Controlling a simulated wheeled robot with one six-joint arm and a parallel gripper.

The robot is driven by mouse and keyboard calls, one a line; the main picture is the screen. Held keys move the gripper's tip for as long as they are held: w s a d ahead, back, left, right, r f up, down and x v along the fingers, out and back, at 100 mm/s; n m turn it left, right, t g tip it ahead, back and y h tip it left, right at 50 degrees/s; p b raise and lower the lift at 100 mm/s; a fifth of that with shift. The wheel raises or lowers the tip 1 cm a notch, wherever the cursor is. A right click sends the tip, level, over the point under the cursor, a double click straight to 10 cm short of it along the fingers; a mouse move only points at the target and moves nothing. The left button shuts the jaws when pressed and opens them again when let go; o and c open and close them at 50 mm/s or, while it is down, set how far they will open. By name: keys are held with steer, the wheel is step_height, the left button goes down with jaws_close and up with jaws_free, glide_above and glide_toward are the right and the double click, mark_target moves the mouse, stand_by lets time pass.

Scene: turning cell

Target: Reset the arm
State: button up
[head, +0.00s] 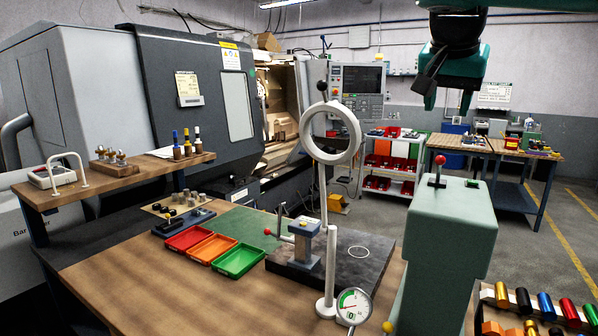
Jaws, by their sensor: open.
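My gripper (447,106) hangs from the top right of the head view, with teal and dark parts and its fingers pointing down. The fingers are apart and nothing shows between them. It is raised in the air, clear of the bench, with the far worktables and wall behind it. The upper part of my arm is cut off by the top edge of the picture.
A wooden bench (118,275) holds red (188,238), orange (213,248) and green (240,261) trays. A ring magnifier (355,133) stands tall on it. A pale green machine column (450,225) with a red-knobbed lever rises below my gripper. A lathe (190,90) stands behind.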

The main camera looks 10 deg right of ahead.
steer(key=s+a+f+n+y+b, duration=0.1)
steer(key=s+a+f+n, duration=0.25)
steer(key=f, duration=0.25)
steer(key=s+a+f+n+g+y+b, duration=0.1)
steer(key=s+a+f+n+y, duration=0.1)
steer(key=s+a+f+n, duration=0.3)
steer(key=s+a+f+n+y+b, duration=0.1)
steer(key=s+f+n, duration=0.15)
steer(key=f, duration=0.45)
steer(key=s+a+f+n+g+y, duration=0.1)
steer(key=s+a+f+n+g, duration=0.1)
steer(key=s, duration=0.6)
steer(key=s+a+f+n+g+y+b, duration=0.1)
steer(key=s+a+f+n+g+y, duration=0.1)
steer(key=s+a+f, duration=0.3)
steer(key=s+f, duration=0.2)
steer(key=s, duration=0.2)
steer(key=shift+f+n+y, duration=0.3)
steer(key=shift+n, duration=0.1)
